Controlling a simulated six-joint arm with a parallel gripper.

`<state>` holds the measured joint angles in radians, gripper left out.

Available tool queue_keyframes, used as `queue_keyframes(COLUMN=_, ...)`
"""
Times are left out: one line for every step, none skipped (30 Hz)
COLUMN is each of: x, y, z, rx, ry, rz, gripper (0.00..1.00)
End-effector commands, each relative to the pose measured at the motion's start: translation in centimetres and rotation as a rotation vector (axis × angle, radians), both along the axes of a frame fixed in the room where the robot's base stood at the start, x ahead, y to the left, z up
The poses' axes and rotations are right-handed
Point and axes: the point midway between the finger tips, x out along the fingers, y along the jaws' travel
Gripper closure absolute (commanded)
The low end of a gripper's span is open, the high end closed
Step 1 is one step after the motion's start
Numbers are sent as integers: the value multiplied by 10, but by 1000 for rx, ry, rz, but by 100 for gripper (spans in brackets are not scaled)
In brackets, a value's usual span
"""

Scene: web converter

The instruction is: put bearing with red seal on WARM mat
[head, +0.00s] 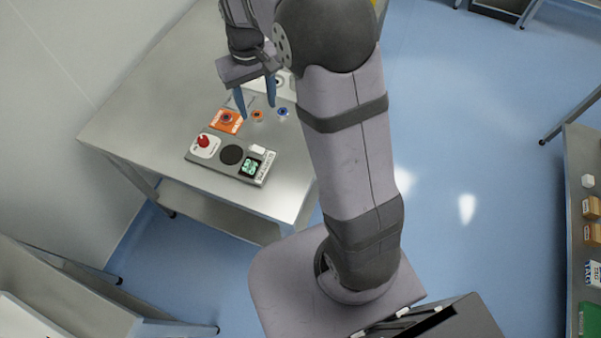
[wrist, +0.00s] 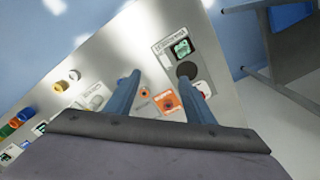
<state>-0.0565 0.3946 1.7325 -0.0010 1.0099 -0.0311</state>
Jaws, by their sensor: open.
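An orange mat (head: 215,125) with white lettering lies on the steel table; the lettering is too small to read surely. A dark ring shape (head: 227,118) is on it; I cannot tell whether it is a part or a print. A small orange-brown ring, seemingly a bearing (head: 257,115), lies just right of the mat, and a blue one (head: 282,112) farther right. Which has a red seal is unclear. My gripper (head: 256,110) is open and empty above the orange-brown ring. In the wrist view my gripper (wrist: 159,78) has the ring (wrist: 144,93) and mat (wrist: 158,98) between its fingers.
A grey panel (head: 217,163) with a red button (head: 203,141), a black disc (head: 232,155) and a green display (head: 250,166) lies nearer the table's front edge. The wrist view shows several coloured items (wrist: 20,117) at left. The table's left part is clear.

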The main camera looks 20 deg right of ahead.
Motion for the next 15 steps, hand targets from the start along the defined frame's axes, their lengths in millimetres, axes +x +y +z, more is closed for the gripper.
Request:
queue_keyframes(x=-21, y=-4, z=1, rx=0, ry=0, rz=-11, gripper=51)
queue_keyframes(x=-33, y=-6, z=0, rx=0, ry=-1, rz=-16, gripper=51)
queue_keyframes(x=-49, y=-8, z=-2, rx=0, ry=1, rz=-24, gripper=51)
queue_keyframes(x=-60, y=-10, z=-3, rx=0, ry=0, rz=-29, gripper=51)
queue_keyframes(x=-73, y=-12, z=-5, rx=0, ry=0, rz=-35, gripper=51)
queue_keyframes(x=-88, y=-14, z=-7, rx=0, ry=0, rz=-42, gripper=51)
queue_keyframes(x=-100, y=-15, z=-9, rx=0, ry=-1, rz=-47, gripper=51)
queue_keyframes(x=-111, y=-17, z=-11, rx=0, ry=0, rz=-52, gripper=51)
queue_keyframes(x=-125, y=-18, z=-14, rx=0, ry=0, rz=-58, gripper=51)
queue_keyframes(x=-135, y=-19, z=-17, rx=0, ry=-1, rz=-63, gripper=51)
queue_keyframes(x=-145, y=-20, z=-19, rx=0, ry=0, rz=-67, gripper=51)
queue_keyframes(x=-156, y=-21, z=-22, rx=0, ry=0, rz=-72, gripper=51)
queue_keyframes(x=-164, y=-21, z=-24, rx=0, ry=0, rz=-75, gripper=51)
queue_keyframes(x=-171, y=-22, z=-26, rx=0, ry=1, rz=-78, gripper=51)
queue_keyframes(x=-180, y=-23, z=-29, rx=0, ry=1, rz=-82, gripper=51)
